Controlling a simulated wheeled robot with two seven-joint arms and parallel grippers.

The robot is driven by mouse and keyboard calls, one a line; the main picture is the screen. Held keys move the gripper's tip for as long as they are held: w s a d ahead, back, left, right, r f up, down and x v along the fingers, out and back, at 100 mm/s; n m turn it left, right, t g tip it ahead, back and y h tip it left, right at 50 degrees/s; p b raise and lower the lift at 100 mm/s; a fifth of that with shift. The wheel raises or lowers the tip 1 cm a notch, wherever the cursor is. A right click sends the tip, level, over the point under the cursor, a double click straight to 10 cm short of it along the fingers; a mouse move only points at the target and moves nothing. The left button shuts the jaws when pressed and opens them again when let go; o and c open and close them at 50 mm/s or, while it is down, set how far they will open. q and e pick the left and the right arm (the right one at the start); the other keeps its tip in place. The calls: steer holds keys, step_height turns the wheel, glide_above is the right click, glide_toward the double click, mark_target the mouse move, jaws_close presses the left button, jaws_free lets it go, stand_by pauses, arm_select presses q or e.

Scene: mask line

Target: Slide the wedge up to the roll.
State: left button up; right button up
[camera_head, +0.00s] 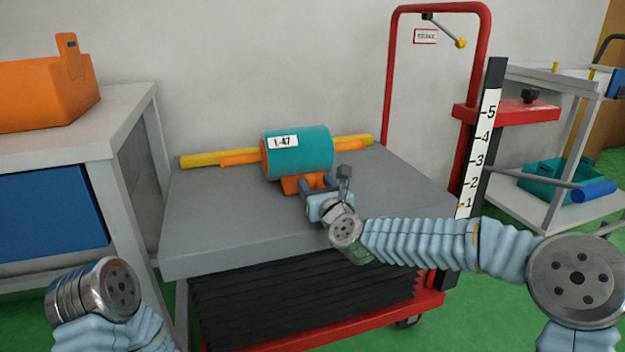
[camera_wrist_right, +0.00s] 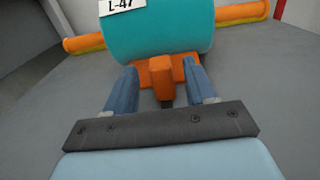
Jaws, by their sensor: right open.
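The teal roll (camera_head: 300,152) with a white L-47 label lies on the grey cart top, an orange core showing at its ends. The orange wedge (camera_head: 290,185) is low at the roll's near side; it also shows in the right wrist view (camera_wrist_right: 180,70). Its front edge is hidden under the roll's curve, so I cannot tell whether they touch. My right gripper (camera_head: 317,184) is open, its blue fingers on either side of the wedge's upright block (camera_wrist_right: 161,76), with small gaps. My left gripper is out of view; only part of that arm shows.
A yellow bar (camera_head: 205,160) lies behind the roll. The red cart handle (camera_head: 387,80) and a numbered scale post (camera_head: 484,140) stand at the right. A white bench (camera_head: 120,105) with an orange bin (camera_head: 45,90) is at left. The cart top's near left (camera_head: 215,220) is clear.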

steer(key=shift+x, duration=1.3)
jaws_close()
